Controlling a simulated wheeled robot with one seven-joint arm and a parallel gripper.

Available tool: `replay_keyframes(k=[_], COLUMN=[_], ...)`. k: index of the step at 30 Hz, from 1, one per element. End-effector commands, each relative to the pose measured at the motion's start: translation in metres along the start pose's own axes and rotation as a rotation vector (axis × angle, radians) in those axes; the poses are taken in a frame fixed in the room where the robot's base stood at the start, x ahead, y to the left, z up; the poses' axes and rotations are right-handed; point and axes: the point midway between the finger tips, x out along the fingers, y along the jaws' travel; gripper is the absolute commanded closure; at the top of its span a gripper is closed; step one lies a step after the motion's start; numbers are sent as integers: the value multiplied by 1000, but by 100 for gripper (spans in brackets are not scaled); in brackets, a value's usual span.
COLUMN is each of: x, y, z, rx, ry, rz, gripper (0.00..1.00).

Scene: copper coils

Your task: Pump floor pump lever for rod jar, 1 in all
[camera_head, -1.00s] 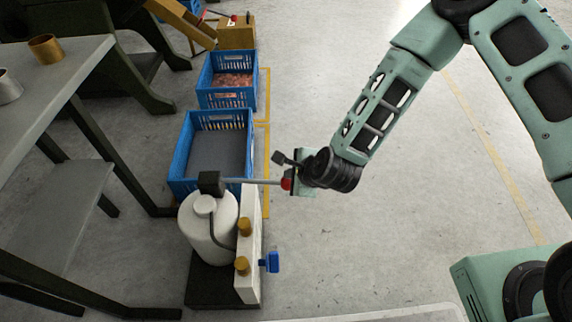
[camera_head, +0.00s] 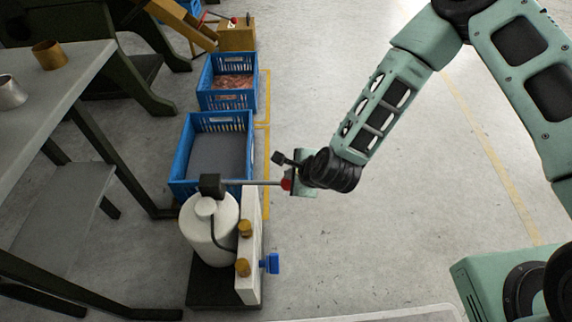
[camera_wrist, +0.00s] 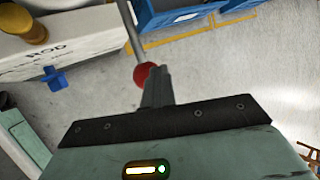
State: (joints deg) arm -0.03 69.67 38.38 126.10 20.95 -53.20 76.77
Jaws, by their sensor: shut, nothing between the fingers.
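The floor pump has a white jar (camera_head: 211,240) on a dark base and a pale upright panel (camera_head: 249,255). In the wrist view, this panel (camera_wrist: 72,42) carries the letters ROD. The pump lever (camera_head: 250,183) is a thin metal rod, about level in the head view, running right from a black block on top. Its red knob (camera_head: 287,184) is at my gripper (camera_head: 294,173). In the wrist view, my gripper (camera_wrist: 157,80) is shut with its fingers together, and the red knob (camera_wrist: 143,74) shows just past the tips. I cannot tell whether they touch.
Blue crates (camera_head: 186,151) stand behind the pump. A grey table (camera_head: 75,75) with metal cups is at left. The floor (camera_head: 370,245) to the right is clear.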

Motion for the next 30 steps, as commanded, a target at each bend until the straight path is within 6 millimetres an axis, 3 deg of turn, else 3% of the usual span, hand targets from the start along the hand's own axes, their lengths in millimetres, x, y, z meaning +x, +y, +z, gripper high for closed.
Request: replay_keyframes(k=[30], x=[-42], y=[-29], z=[32], rx=[-1], ry=[-5], rz=[1], gripper=[100])
